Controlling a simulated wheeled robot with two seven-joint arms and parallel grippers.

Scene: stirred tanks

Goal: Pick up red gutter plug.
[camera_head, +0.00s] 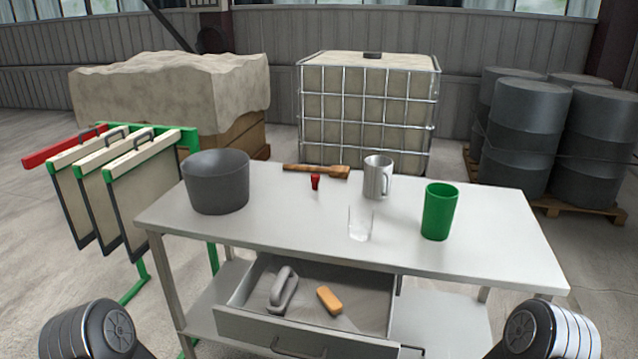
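A small red plug (315,182) stands on the grey table top (290,230), toward its back and left of the middle. It sits just in front of a wooden-handled tool (316,171). Nothing covers it from this view. Only rounded parts of my two arms show at the bottom left and bottom right corners. Neither of my grippers is in view, so I see nothing held.
A dark grey bucket (216,182) stands left of the plug. A metal mug (377,177), a clear glass (360,223) and a green cup (439,211) stand to its right. An open drawer (300,329) juts out in front, holding a grey handled item (283,288) and an orange block (329,299).

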